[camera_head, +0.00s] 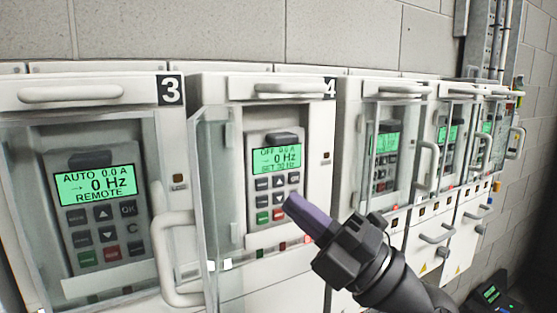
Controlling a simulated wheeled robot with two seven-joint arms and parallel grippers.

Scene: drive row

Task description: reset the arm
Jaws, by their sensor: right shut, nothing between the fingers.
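My right gripper (312,214) comes in from the lower right with its purple fingers shut and empty. Its tips are in front of the lower right of the keypad panel (274,184) in cabinet 4; I cannot tell whether they touch it. That panel's green screen (277,159) reads "OFF 0.0 A, 0 Hz". The clear door (212,200) of cabinet 4 stands open toward the left. My left gripper is out of view.
Cabinet 3 (20,120) on the left has a panel (103,205) reading "AUTO 0.0 A, 0 Hz, REMOTE". A door handle (172,250) juts out between cabinets 3 and 4. More cabinets (390,150) with handles run to the right along a grey block wall (340,35).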

